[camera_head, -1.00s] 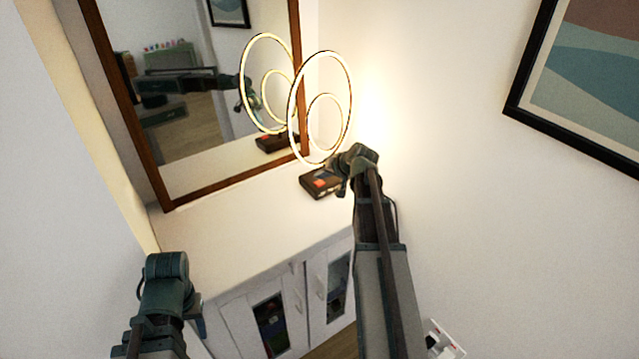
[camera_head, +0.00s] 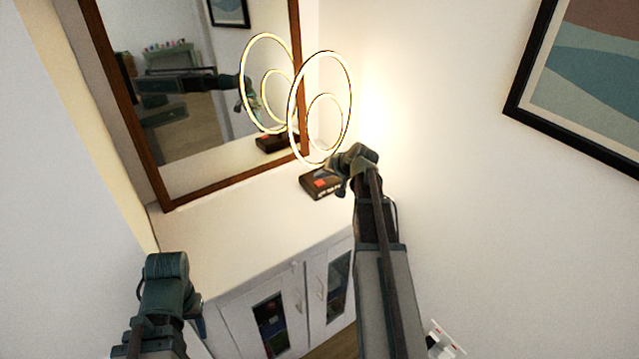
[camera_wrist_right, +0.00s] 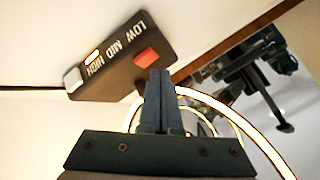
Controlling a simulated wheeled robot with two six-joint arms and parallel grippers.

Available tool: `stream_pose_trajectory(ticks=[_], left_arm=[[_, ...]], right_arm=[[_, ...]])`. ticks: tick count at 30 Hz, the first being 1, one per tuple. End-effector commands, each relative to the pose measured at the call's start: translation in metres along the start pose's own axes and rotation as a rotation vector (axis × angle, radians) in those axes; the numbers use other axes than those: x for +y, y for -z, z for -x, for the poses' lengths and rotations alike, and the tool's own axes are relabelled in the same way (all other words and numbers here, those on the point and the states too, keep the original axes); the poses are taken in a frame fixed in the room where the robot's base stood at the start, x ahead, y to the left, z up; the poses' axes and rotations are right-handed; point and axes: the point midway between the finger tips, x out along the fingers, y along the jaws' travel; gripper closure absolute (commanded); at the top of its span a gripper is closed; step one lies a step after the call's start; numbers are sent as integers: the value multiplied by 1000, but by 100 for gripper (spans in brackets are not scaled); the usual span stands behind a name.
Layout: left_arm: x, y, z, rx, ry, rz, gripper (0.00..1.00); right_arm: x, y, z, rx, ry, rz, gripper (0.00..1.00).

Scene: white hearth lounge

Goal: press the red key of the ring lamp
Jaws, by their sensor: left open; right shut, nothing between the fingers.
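The ring lamp (camera_head: 290,108) stands on the cabinet top in front of the mirror, with two glowing rings. Its dark base (camera_head: 318,192) carries the red key (camera_head: 320,183). In the right wrist view, the base (camera_wrist_right: 118,80) shows the words LOW, MID and HIGH, a lit orange mark near HIGH, a pale knob and the red key (camera_wrist_right: 146,59). My right gripper (camera_wrist_right: 158,74) is shut and empty, its tips right beside the red key in the picture; I cannot tell whether they touch it. My left gripper (camera_head: 198,312) is low at the left, away from the lamp, its fingers mostly hidden.
The white cabinet (camera_head: 235,225) has a clear top left of the lamp. A brown-framed mirror (camera_head: 190,110) leans behind it and reflects the lamp and my arm. A framed picture (camera_head: 590,90) hangs at the right.

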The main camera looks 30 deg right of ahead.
Motion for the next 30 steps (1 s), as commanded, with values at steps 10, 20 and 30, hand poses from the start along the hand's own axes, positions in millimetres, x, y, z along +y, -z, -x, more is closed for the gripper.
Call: stream_pose_trajectory(ticks=[10, 20, 30], left_arm=[[1, 0, -9, 0, 0, 0, 50], [1, 0, -8, 0, 0, 0, 50], [1, 1, -12, 0, 0, 0, 50]], right_arm=[[5, -5, -6, 0, 0, 0, 100], [4, -4, -6, 0, 0, 0, 100], [6, -6, -8, 0, 0, 0, 100]])
